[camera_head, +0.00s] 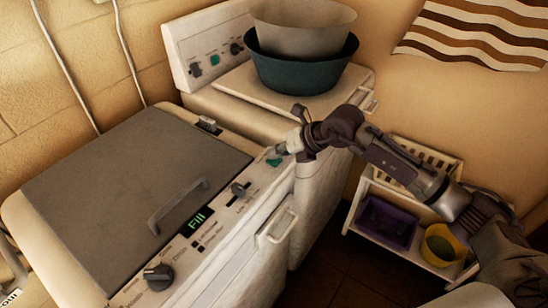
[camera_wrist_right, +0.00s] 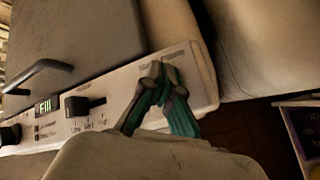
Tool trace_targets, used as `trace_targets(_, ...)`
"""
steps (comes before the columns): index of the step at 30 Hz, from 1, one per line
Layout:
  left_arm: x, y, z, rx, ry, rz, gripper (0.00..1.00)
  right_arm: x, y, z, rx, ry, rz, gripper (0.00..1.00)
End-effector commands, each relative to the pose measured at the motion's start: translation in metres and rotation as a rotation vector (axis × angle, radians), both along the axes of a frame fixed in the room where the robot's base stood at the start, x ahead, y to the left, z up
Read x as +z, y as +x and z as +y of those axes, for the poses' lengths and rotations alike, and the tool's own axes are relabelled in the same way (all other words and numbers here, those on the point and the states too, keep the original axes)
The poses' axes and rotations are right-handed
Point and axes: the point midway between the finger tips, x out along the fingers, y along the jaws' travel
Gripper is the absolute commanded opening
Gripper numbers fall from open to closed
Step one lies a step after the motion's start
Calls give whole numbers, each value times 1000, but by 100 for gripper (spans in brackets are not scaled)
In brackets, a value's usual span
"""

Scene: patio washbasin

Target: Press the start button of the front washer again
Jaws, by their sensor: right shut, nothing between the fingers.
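The front washer (camera_head: 110,190) has a grey lid with a handle and a sloping control panel. Its display (camera_head: 197,220) reads "Fill" in green; it also shows in the wrist view (camera_wrist_right: 47,106). The green start button (camera_head: 274,161) is at the panel's right end. My right gripper (camera_head: 283,149) is shut and empty, its fingertips just beside and above the button. In the right wrist view the closed fingertips (camera_wrist_right: 161,70) are over the panel's right end, largely covering the button area. I cannot tell whether they touch the button. My left gripper is not in view.
A rear washer (camera_head: 205,102) stands behind, with a dark green basin (camera_head: 300,75) and a beige basin (camera_head: 305,30) stacked on it. A low white shelf at right holds a purple crate (camera_head: 385,222) and a yellow bucket (camera_head: 441,246). A slider knob (camera_head: 240,190) is near the button.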

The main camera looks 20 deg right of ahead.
Motion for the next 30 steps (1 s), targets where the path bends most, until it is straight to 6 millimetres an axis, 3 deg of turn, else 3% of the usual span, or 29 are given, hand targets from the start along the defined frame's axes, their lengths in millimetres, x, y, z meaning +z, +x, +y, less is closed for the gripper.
trace_targets(30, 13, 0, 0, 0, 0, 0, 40, 22, 0, 0, 0, 0, 0, 0)
